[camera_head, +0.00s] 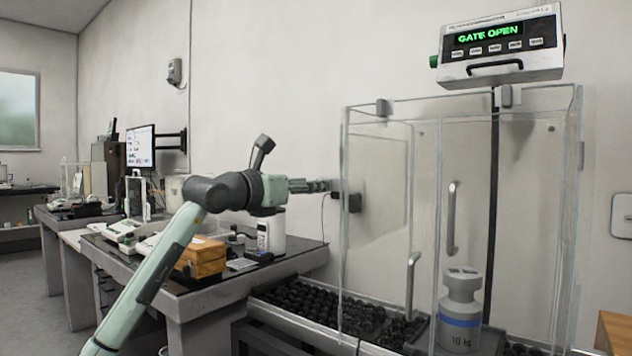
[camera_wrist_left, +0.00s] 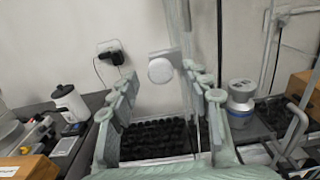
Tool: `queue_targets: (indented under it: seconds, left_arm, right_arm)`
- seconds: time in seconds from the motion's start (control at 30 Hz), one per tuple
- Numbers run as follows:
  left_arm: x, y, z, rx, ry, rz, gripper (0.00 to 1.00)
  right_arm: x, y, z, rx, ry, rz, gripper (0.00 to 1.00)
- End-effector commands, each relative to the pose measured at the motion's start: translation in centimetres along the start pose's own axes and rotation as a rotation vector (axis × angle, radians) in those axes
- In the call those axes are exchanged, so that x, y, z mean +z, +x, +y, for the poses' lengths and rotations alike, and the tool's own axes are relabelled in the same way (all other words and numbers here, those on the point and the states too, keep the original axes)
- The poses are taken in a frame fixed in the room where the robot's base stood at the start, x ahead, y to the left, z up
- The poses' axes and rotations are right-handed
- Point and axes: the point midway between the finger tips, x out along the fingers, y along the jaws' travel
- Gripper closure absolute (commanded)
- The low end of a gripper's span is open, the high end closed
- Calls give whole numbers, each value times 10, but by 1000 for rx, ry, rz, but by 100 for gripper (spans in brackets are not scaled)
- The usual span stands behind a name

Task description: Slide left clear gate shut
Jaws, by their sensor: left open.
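The clear enclosure (camera_head: 505,180) stands at the right under a display reading "GATE OPEN". A clear panel (camera_head: 385,165) shows at its left end, with a dark block (camera_head: 350,203) at its left edge. I cannot tell how far the left gate stands open. My left gripper (camera_head: 326,186) is just left of that block. In the left wrist view my left gripper (camera_wrist_left: 160,84) is open. A pale round knob (camera_wrist_left: 160,70) shows between its fingers; contact cannot be told. My right gripper is out of view.
A weight marked 10 kg (camera_head: 460,308) stands inside the enclosure. A tray of black lumps (camera_head: 330,308) lies below and left. A dark-topped table (camera_head: 225,275) at the left holds an orange box (camera_head: 203,258) and a white container (camera_head: 272,232). The display box (camera_head: 500,50) sits above.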

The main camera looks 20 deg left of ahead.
Motion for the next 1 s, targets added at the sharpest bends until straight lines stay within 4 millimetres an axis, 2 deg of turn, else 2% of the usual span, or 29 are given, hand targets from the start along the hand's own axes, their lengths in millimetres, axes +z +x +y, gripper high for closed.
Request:
queue_targets:
  seconds: [0.2, 0.5, 0.87, 1.0]
  left_arm:
    - [1, 21, 0, -1, -1, -1, 52]
    - [0, 23, 0, -1, 0, -2, 53]
    - [0, 22, 0, -1, 0, -2, 98]
    - [0, 22, 0, -1, 0, -2, 100]
  right_arm:
    - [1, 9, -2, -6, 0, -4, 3]
    - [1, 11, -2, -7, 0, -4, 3]
    - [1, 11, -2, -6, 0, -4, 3]
    - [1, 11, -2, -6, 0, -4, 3]
